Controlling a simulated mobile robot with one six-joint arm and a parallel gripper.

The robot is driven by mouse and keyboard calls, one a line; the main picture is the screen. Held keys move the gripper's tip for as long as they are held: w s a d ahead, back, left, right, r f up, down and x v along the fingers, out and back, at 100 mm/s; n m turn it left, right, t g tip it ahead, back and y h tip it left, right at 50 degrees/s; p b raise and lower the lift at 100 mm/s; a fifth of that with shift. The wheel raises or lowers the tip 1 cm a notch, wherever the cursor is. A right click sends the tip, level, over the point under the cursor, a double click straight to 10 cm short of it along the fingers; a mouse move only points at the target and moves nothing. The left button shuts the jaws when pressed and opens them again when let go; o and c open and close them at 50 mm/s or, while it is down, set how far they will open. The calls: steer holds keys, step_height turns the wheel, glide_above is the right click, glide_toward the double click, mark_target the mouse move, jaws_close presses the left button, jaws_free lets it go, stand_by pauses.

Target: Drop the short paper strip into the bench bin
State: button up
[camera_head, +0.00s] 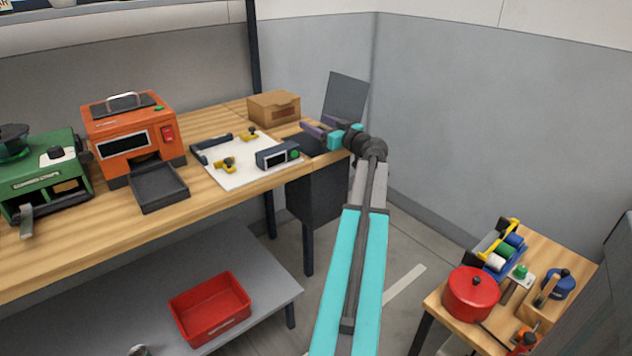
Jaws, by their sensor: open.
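My gripper (314,124), with purple fingers on a teal body, is at the far right end of the bench, its fingers spread. I see nothing between them, though the view is small. A dark bin (316,192) hangs at the right end of the bench. A dark panel (347,94) stands tilted up behind my gripper and looks like its raised lid. The gripper is above or beside the bin's top; I cannot tell exactly. I cannot make out the short paper strip anywhere, and the inside of the bin is hidden.
A cardboard box (274,107) stands just left of my gripper. An orange machine (133,136) and a green machine (45,175) stand further left. A red tray (209,308) is on the lower shelf.

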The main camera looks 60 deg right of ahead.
steer(key=v, duration=1.3)
steer(key=shift+s+a+b, duration=0.15)
steer(key=shift+s+b, duration=0.1)
steer(key=shift+b, duration=0.15)
stand_by(0.3)
